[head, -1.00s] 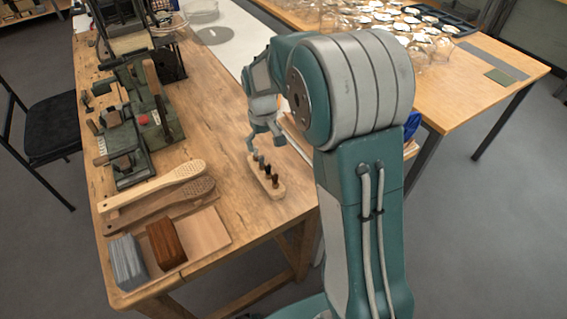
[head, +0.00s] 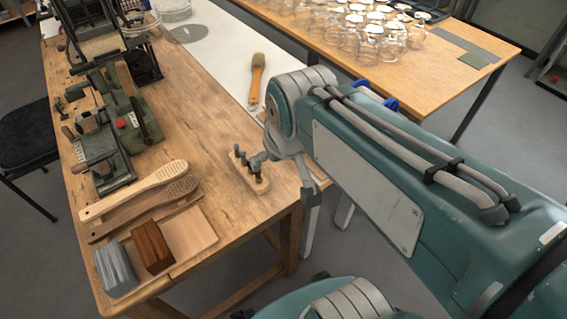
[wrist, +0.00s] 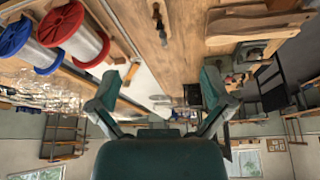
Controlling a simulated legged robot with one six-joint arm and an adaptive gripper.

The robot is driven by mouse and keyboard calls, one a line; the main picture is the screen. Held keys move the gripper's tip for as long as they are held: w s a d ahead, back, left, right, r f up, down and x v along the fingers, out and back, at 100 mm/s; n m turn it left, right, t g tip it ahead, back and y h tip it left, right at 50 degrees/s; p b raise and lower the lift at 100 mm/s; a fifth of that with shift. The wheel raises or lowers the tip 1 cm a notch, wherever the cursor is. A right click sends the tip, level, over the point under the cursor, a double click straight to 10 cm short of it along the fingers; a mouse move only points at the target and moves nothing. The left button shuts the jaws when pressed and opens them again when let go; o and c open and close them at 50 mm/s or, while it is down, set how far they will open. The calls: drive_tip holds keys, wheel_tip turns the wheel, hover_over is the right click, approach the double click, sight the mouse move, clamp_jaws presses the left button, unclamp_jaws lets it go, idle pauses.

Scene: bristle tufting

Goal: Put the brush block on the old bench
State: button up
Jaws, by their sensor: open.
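The worn wooden bench (head: 200,120), likely the old bench, runs along the left. My gripper (head: 282,175) is over the right edge of this bench, beside a peg holder, with part of it hidden by my arm. In the wrist view my gripper (wrist: 163,80) is open, its two fingers spread with nothing clearly held between them.
The peg holder (head: 248,180) stands near the bench's right edge. Two perforated paddles (head: 135,190), a grey block (head: 115,268) and a brown block (head: 152,247) lie at the front left. Green machines (head: 105,130) stand behind. Wire spools (wrist: 75,30) show in the wrist view.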

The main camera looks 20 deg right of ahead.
drive_tip(key=shift+t, duration=0.4)
drive_tip(key=shift+s+f, duration=0.1)
drive_tip(key=shift+s, duration=2.2)
